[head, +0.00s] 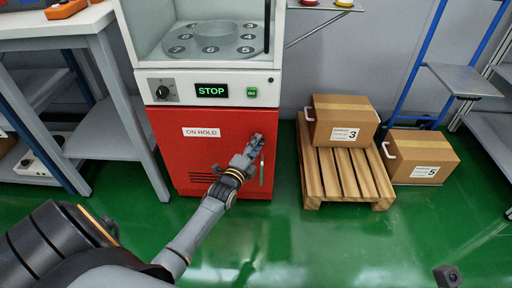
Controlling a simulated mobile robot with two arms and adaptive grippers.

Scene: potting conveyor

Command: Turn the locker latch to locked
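The locker (185,155) is a red cabinet with a white "ON HOLD" label, below the machine's control panel. A pale vertical handle (262,172) stands at the right of its door. My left gripper (256,142) is at the upper right of the door, just above the handle. It covers this part of the door, and I cannot make out the latch behind it. The fingers are too small to tell whether they are open or touching anything. A small grey part (447,276) at the bottom right edge may belong to my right gripper; its fingers do not show clearly.
Above the locker are a dial (163,92), a "STOP" display (211,90) and a green button (251,92). A grey worktable (60,28) stands left. A wooden pallet (335,180) with a carton (342,112) stands right. Green floor in front is clear.

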